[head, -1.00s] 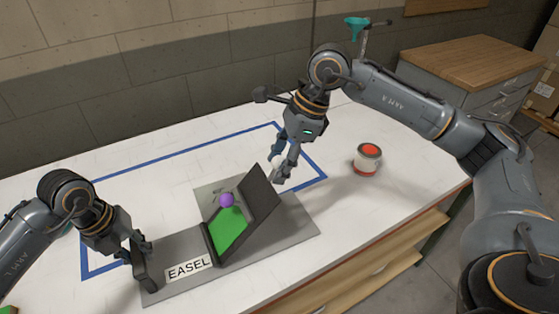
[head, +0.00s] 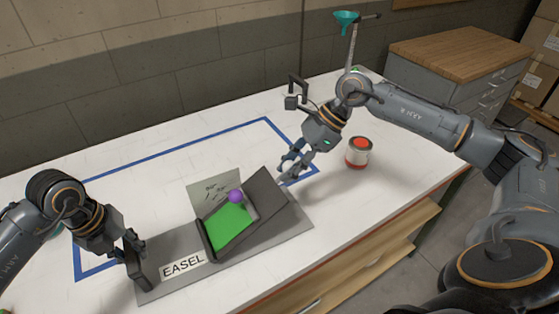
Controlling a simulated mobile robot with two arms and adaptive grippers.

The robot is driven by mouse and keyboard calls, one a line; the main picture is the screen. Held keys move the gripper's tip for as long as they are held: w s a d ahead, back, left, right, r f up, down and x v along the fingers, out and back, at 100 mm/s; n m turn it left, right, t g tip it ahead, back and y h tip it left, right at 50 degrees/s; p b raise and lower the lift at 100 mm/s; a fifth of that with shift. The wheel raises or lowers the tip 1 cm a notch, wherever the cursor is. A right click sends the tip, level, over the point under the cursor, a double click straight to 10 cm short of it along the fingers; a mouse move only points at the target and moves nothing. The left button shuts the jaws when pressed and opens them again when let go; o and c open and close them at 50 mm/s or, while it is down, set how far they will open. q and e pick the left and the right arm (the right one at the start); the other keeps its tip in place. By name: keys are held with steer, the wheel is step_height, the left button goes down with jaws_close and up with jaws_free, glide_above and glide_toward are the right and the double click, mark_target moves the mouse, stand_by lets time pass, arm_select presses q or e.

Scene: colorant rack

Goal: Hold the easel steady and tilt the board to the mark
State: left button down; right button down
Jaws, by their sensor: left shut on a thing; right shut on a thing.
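The easel has a flat grey base (head: 282,236) with an "EASEL" label (head: 183,264) and a dark upright handle (head: 141,270) at its left end. My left gripper (head: 136,253) is shut on this handle. The dark tilting board (head: 268,197) leans up to the right over the base. My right gripper (head: 295,170) is shut at the board's upper right end; the exact gripped part is hidden by the fingers. A pale panel with dark scribbles (head: 207,192) shows behind.
A red-and-white can (head: 358,152) stands on the white table right of my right gripper. A blue outline (head: 190,149) marks the table around the easel. Table space behind the easel is clear.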

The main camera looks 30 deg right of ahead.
arm_select(q)
steer(key=shift+a, duration=0.15)
arm_select(e)
steer(key=shift+d+f, duration=0.3)
steer(key=shift+d, duration=0.15)
steer(key=c, duration=1)
jaws_free()
steer(key=shift+a, duration=0.1)
steer(key=shift+r, duration=0.15)
steer(key=shift+d+r, duration=0.25)
steer(key=v, duration=1.1)
steer(key=shift+d, duration=0.2)
